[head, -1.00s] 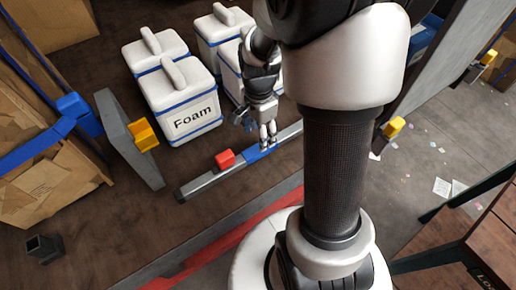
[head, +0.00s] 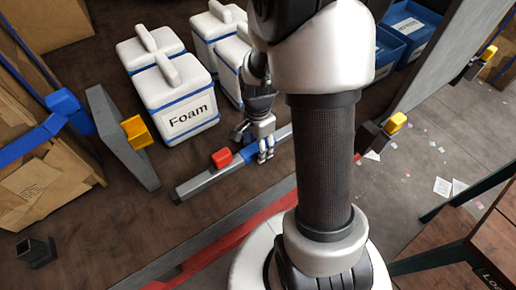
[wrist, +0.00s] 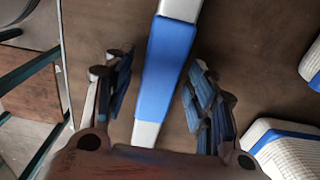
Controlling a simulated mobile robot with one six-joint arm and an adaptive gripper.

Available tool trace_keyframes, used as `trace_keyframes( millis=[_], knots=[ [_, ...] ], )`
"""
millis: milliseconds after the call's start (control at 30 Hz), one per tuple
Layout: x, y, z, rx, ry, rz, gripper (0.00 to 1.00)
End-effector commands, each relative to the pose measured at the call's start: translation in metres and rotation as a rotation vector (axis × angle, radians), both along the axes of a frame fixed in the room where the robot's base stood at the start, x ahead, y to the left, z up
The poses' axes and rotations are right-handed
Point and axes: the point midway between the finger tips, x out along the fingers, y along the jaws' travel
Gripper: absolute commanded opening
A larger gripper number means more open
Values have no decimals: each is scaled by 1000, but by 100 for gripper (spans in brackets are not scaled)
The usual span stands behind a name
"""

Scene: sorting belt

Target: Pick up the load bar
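The load bar (head: 205,183) is a long grey bar lying on the brown floor surface, with a blue grip section (head: 249,154) and a red block (head: 222,158) on it. My gripper (head: 266,150) is low at the blue section in the head view; the arm hides the bar's right part. In the wrist view the blue section (wrist: 166,70) runs between the spread fingers of my gripper (wrist: 160,88), with gaps on both sides. The gripper is open and holds nothing.
White boxes with blue bands, one marked Foam (head: 180,105), stand behind the bar. A grey panel with a yellow block (head: 136,132) stands at the left, near cardboard boxes (head: 45,190). A red stripe (head: 225,240) runs in front. Blue bins (head: 405,30) are at the back right.

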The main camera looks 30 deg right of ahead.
Motion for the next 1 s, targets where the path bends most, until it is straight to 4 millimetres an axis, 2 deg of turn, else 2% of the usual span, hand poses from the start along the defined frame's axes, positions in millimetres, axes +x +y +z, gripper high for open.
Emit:
trace_keyframes(
  millis=[67, 700, 1000],
  knots=[
    [0, 0, 0, 0, 0, 0, 44],
    [0, 0, 0, 0, 0, 0, 1],
    [0, 0, 0, 0, 0, 0, 0]
  ],
)
